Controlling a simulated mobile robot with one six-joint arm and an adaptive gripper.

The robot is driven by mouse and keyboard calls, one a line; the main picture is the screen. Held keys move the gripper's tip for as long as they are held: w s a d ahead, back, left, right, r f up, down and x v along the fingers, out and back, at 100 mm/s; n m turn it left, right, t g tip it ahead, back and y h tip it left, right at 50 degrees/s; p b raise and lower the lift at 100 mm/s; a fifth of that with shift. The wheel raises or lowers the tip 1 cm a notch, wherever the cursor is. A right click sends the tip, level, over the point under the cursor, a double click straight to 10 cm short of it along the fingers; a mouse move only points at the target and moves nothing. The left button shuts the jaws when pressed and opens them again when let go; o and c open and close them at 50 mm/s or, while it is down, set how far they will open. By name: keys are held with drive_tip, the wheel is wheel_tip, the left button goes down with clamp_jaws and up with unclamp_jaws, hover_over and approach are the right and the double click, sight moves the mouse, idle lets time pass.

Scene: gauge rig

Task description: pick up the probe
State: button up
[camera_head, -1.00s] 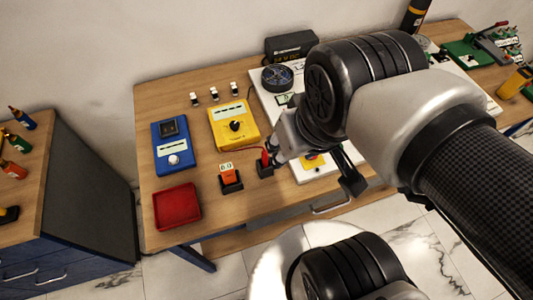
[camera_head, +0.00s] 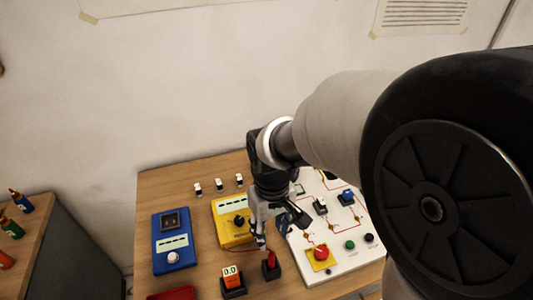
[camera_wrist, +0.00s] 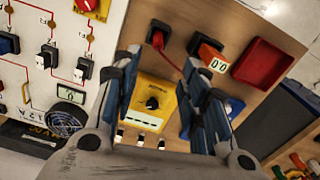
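The red probe (camera_head: 271,257) stands upright in a small black holder (camera_head: 271,271) on the wooden bench. A thin red lead runs from it towards the yellow meter (camera_head: 228,208). The probe also shows near the top of the wrist view (camera_wrist: 158,40), with the lead crossing between my fingers. My gripper (camera_head: 279,230) is above the bench, over the meter's right side and behind the probe. In the wrist view my gripper (camera_wrist: 168,68) has its fingers wide apart with nothing between them. The probe is clear of both fingers.
An orange unit reading 0.0 (camera_head: 231,277) stands in a holder just left of the probe. A blue meter (camera_head: 173,241) and a red tray (camera_head: 171,294) are further left. The white circuit board (camera_head: 343,265) lies to the right. Small white-and-black pieces (camera_head: 219,185) line the back.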

sight(272, 253)
wheel_tip(272, 253, down, 8)
drive_tip(key=shift+r+b, duration=0.1)
drive_tip(key=shift+b, duration=1.05)
wheel_tip(272, 253, down, 5)
drive_tip(key=shift+d+f+b, duration=0.15)
drive_tip(key=shift+b, duration=1.05)
clamp_jaws()
